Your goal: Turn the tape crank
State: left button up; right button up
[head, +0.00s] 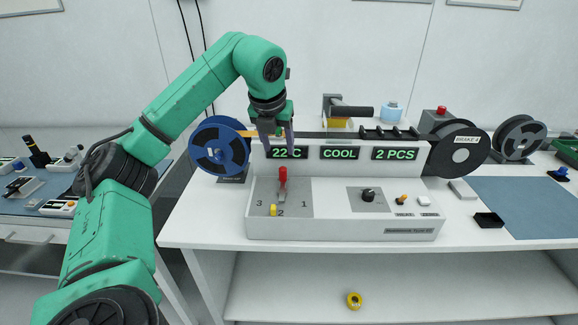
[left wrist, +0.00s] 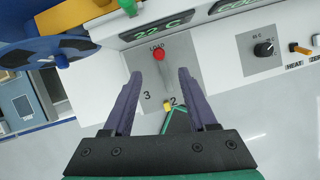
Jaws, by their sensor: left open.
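The white test handler (head: 345,228) stands on the bench. Its front panel has a red-topped lever (head: 283,174), marked LOAD in the left wrist view, beside the numbers 3, 2 and 1. In the left wrist view the lever's red knob (left wrist: 159,54) lies just past my fingertips, between their lines. A yellow marker (head: 273,210) sits by the 2. A blue tape reel (head: 217,146) stands at the handler's left end; I cannot make out a separate tape crank. My left gripper (head: 276,143) is open and empty, pointing down in front of the displays, above the lever. My right gripper is out of view.
A dark reel marked BRAKE (head: 462,150) stands at the handler's right end. A black knob (head: 368,195) and small switches sit on the panel. A blue mat (head: 525,205) lies at right. A yellow roll (head: 354,300) lies on the lower shelf.

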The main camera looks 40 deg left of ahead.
aim_at(283, 168)
pick_arm(q)
jog(key=x, duration=0.7)
jog(key=shift+s+a+f+p, duration=0.2)
jog(key=shift+a+f+p, duration=0.05)
jog(key=shift+a+p, duration=0.1)
jog(key=x, duration=0.4)
jog(key=shift+w+d+r, duration=0.1)
jog(key=shift+w+d, duration=0.15)
jog(key=shift+s, duration=0.15)
jog(key=c, duration=0.5)
grip_shut()
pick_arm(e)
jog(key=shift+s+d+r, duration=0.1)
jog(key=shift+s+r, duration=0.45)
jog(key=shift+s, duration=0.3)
